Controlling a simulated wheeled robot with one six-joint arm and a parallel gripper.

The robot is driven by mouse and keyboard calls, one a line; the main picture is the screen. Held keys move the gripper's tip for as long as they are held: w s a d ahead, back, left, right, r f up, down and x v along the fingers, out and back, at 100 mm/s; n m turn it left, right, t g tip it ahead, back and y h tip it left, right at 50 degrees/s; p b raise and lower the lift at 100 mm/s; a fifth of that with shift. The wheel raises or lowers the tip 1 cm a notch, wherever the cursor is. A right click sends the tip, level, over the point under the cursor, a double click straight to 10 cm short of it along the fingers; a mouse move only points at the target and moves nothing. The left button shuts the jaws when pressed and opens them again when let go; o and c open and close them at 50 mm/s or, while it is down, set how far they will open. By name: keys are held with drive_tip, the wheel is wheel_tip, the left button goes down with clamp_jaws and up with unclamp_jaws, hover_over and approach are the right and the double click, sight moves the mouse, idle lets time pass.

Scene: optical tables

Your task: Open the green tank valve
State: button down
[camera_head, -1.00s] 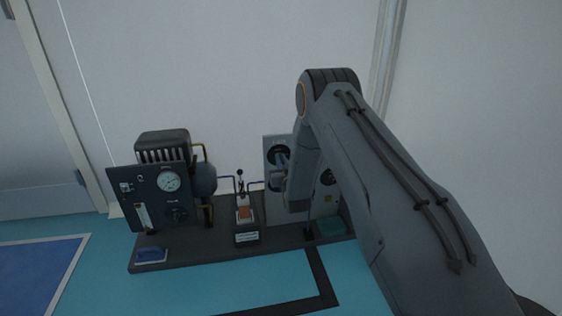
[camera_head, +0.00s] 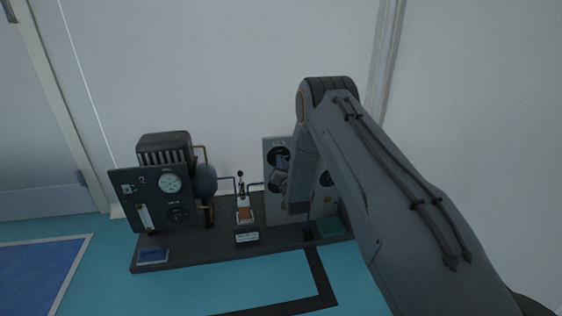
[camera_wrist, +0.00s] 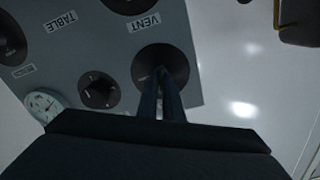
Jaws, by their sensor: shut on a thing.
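A grey valve panel (camera_head: 272,210) stands on the right of the dark bench base in the head view. Round black dials sit on it, one (camera_head: 279,154) beside my gripper. In the wrist view, the grey panel (camera_wrist: 100,45) carries upside-down labels reading TABLE and VENT. My gripper (camera_wrist: 160,72) is shut, its two fingers close together on the middle of a black round dial (camera_wrist: 180,62) by the VENT label. The fingers hide the handle. No green valve can be made out. In the head view, my gripper (camera_head: 281,168) is partly hidden by my arm.
A dark panel (camera_head: 145,185) with a gauge stands on the left, before a black ribbed unit (camera_head: 165,140) and a round tank (camera_head: 205,180).

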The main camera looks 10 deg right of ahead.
drive_tip(key=m+p, duration=0.1)
drive_tip(key=m, duration=0.3)
drive_tip(key=m+p, duration=0.1)
drive_tip(key=m, duration=0.7)
drive_tip(key=shift+d+f+m+p, duration=0.15)
drive_tip(key=shift+f+m+p, duration=0.15)
drive_tip(key=shift+p, duration=0.1)
idle(0.3)
drive_tip(key=c, duration=1.9)
unclamp_jaws()
drive_tip(key=shift+s, duration=0.1)
drive_tip(key=s+p, duration=0.2)
drive_tip(key=s, duration=0.5)
drive_tip(key=shift+s, duration=0.35)
drive_tip(key=shift+r, duration=0.15)
